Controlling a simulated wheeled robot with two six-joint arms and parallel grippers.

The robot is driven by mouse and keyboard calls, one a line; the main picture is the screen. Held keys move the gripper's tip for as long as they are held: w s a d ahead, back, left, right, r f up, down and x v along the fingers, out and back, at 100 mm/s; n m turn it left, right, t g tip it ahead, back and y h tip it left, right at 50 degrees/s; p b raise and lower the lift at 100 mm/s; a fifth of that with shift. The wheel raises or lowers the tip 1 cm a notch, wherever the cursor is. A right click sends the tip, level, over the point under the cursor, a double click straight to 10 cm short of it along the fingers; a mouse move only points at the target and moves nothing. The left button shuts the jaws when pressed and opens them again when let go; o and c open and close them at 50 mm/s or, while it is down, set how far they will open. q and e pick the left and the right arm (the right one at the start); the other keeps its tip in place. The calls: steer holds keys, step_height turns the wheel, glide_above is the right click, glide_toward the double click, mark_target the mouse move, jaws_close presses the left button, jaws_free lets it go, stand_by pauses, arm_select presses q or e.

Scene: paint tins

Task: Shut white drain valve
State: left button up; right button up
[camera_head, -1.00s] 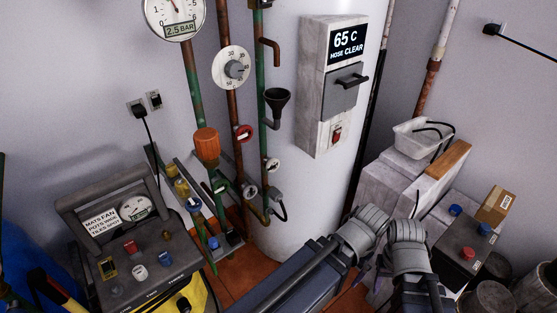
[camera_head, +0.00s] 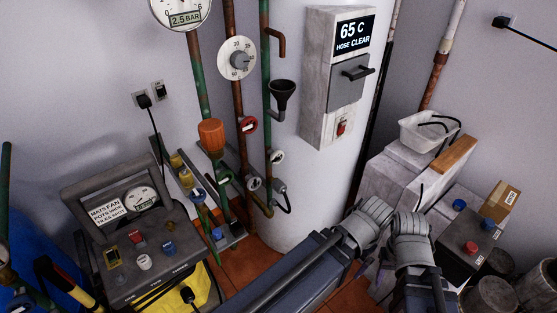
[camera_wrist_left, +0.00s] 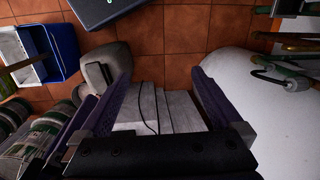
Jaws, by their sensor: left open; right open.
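Two small pale round valve handles sit low on the pipes left of the white tank: an upper white one (camera_head: 277,157) and a lower one (camera_head: 254,184). I cannot tell which is the drain valve, or how far either is turned. My right gripper (camera_head: 374,272) is low at the centre right, largely hidden among my arm links and well apart from the valves. My left gripper (camera_wrist_left: 163,82) is open and empty in the left wrist view, with pale blocks and a dark cable beyond its fingers.
A grey control box (camera_head: 342,75) hangs on the tank. A grey gauge unit (camera_head: 140,240) stands at left. Some orange floor (camera_head: 245,262) is clear.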

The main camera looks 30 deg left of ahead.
arm_select(q)
steer(key=n+t+y+b, duration=0.7)
steer(key=n+y+b, duration=0.8)
steer(key=b, duration=0.8)
glide_toward(279, 159)
steer(key=a, duration=0.3)
steer(key=shift+w, duration=0.6)
steer(key=x, duration=0.7)
steer(key=shift+a, duration=0.35)
